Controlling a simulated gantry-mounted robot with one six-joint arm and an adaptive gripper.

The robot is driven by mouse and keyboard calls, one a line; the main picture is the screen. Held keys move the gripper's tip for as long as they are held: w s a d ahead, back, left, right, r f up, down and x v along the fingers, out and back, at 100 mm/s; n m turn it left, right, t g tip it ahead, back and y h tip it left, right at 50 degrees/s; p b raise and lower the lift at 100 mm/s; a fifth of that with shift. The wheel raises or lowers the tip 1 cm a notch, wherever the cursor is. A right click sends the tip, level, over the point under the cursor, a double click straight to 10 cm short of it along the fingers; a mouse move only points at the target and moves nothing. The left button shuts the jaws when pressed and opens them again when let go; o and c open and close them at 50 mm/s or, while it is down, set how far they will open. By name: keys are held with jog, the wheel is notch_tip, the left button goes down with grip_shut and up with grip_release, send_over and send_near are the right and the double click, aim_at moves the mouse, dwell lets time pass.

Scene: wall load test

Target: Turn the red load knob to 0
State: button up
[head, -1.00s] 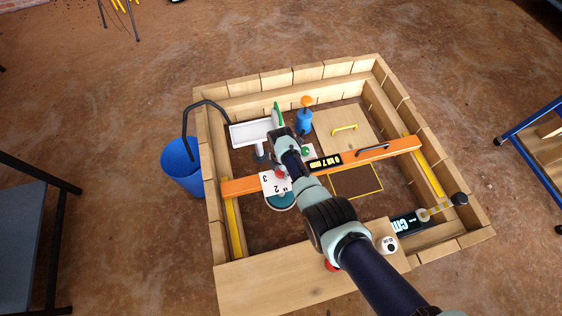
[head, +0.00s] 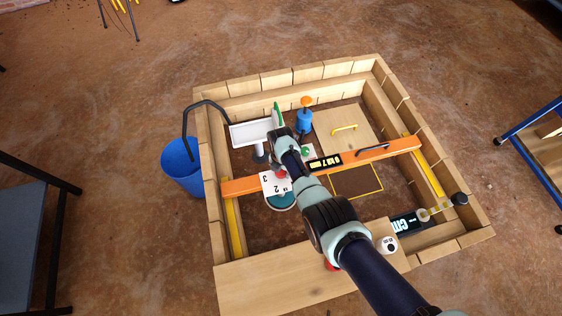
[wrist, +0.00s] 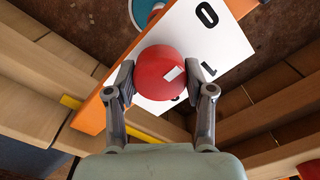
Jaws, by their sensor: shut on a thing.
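The red load knob (wrist: 158,62) fills the middle of the wrist view, with a white mark on its face. The mark lies right of the knob's centre and points roughly toward the 1 on the white dial plate (wrist: 235,45). A 0 shows farther up the plate. My gripper (wrist: 158,84) is shut on the knob, one finger on each side. In the head view the knob (head: 281,174) is mostly hidden by my arm, and the dial plate (head: 268,183) shows a 3 and a 2.
The plate sits on an orange beam (head: 240,187) across a wooden frame (head: 290,78). A black digit display (head: 325,163) and a green knob (head: 305,151) are close to my wrist. A blue bucket (head: 180,168) is outside left.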

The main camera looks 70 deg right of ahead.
jog(key=o, duration=1.2)
jog(key=shift+c, duration=0.2)
notch_tip(320, 180, up, 12)
